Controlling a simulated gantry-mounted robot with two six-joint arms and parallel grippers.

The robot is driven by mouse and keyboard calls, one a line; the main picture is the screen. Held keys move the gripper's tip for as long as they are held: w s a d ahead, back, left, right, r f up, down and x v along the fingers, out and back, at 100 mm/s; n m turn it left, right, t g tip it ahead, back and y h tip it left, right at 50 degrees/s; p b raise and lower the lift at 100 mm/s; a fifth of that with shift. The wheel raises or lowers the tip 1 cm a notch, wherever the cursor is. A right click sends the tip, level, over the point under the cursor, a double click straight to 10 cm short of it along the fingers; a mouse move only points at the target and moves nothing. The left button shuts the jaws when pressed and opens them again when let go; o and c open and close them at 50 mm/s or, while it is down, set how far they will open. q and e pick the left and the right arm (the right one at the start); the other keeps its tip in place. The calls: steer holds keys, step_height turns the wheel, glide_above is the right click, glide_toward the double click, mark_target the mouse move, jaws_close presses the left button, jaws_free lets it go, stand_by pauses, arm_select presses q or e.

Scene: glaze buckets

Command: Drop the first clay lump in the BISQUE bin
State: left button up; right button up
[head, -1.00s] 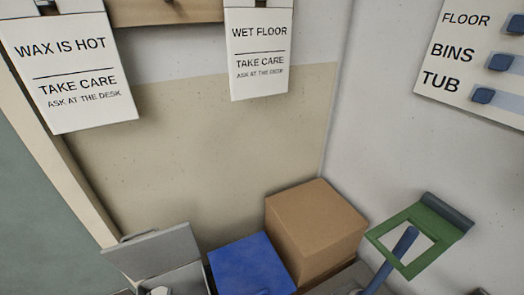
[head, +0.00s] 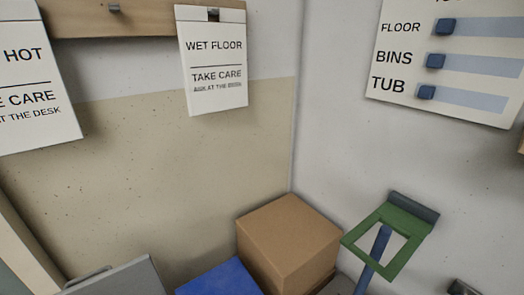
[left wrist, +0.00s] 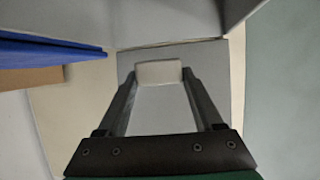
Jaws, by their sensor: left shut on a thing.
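In the left wrist view my left gripper (left wrist: 158,78) is shut on a pale, off-white block, the clay lump (left wrist: 158,70), held between the fingertips. A plain grey surface lies behind the lump; I cannot tell how far off it is. In the head view a grey raised lid (head: 118,278) with a handle shows at the bottom edge, and a blue bin top (head: 220,281) is to its right. The blue edge (left wrist: 50,50) also shows at left in the left wrist view. No BISQUE label is readable. Neither gripper shows in the head view.
A cardboard box (head: 285,240) stands in the corner behind the blue bin. A green frame (head: 392,240) on a blue handle is to its right. Signs (head: 213,60) hang on the left wall; a slider board (head: 440,65) is on the right wall.

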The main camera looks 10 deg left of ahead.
arm_select(q)
steer(key=o, duration=1.4)
steer(key=shift+o, duration=0.2)
steer(key=p+v, duration=0.1)
steer(key=v, duration=1)
steer(key=shift+s+d+r+p, duration=0.15)
steer(key=shift+s+d+p, duration=0.05)
steer(key=shift+s+p, duration=0.1)
steer(key=shift+w, duration=0.1)
